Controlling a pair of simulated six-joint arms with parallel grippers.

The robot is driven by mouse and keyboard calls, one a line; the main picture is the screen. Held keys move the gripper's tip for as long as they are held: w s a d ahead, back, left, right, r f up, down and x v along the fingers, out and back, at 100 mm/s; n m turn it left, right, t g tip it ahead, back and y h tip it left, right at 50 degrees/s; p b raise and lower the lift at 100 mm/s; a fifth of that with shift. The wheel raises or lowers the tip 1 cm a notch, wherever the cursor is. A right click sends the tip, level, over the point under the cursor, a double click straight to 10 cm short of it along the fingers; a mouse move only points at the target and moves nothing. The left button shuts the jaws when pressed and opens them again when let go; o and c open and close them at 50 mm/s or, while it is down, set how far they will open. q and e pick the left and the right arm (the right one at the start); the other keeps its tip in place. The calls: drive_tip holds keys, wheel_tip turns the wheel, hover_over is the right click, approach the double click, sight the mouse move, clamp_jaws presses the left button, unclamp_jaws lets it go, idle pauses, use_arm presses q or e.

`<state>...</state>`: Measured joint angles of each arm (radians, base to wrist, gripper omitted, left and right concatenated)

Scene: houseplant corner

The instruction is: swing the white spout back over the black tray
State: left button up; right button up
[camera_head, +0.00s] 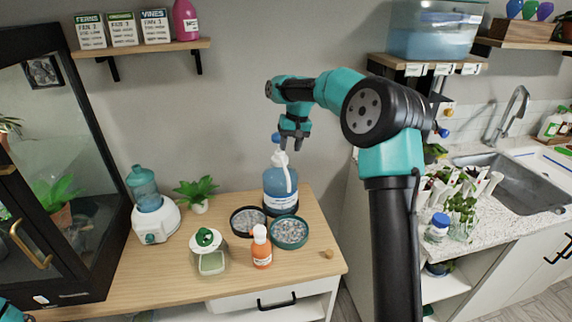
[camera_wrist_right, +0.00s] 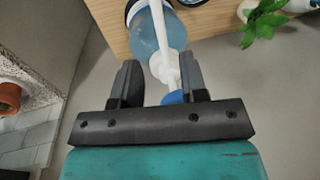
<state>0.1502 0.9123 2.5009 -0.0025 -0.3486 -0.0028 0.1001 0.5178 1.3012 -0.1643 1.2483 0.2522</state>
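The white spout (camera_head: 286,170) tops a bottle of blue liquid (camera_head: 280,188) on the wooden table and slants down its front, tip toward the teal tray's side. The black tray (camera_head: 234,229), holding grey gravel, is at the bottle's front left. The teal tray (camera_head: 304,238), also with gravel, is in front of the bottle. My right gripper (camera_head: 292,146) is above the bottle, fingers downward. In the right wrist view its fingers (camera_wrist_right: 160,82) are apart; the spout (camera_wrist_right: 168,50) and a blue cap (camera_wrist_right: 173,98) show between them, contact unclear. My left gripper is out of view.
An orange bottle (camera_head: 261,247) stands in front of the two trays. A green-topped jar (camera_head: 210,255), a white appliance (camera_head: 155,218) and a potted plant (camera_head: 198,192) are on the left. The table's front right is mostly clear.

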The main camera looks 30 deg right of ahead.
sight(285, 167)
drive_tip(key=f, duration=0.2)
drive_tip(key=a+f, duration=0.1)
drive_tip(key=f, duration=0.4)
drive_tip(key=shift+w+a+f, duration=0.2)
drive_tip(key=shift+a+f, duration=0.05)
clamp_jaws()
